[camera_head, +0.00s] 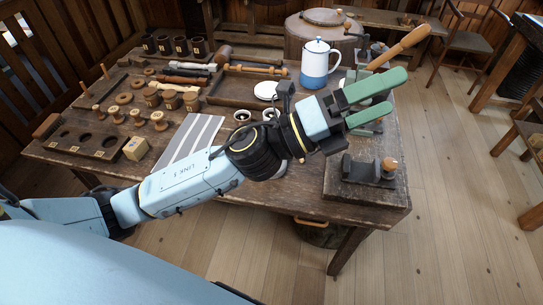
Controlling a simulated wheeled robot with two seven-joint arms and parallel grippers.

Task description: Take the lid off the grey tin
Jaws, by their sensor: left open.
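My left gripper (396,92) reaches in over the right part of the workbench. Its two green fingers are apart, with nothing seen between them. I cannot make out a grey tin with a lid for certain; the gripper and forearm cover part of the bench. A flat white disc (265,90) lies near the bench middle, and I cannot tell whether it is a lid. Two small round cups (242,117) stand just left of my wrist. My right gripper is not in view.
A white and blue lidded pot (320,65) stands behind my gripper. A wooden handle (400,47) slants up beyond the fingers. A dark metal fixture (368,170) sits at the front right. Spools and a block with holes (85,140) fill the left. A striped sheet (190,140) lies flat.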

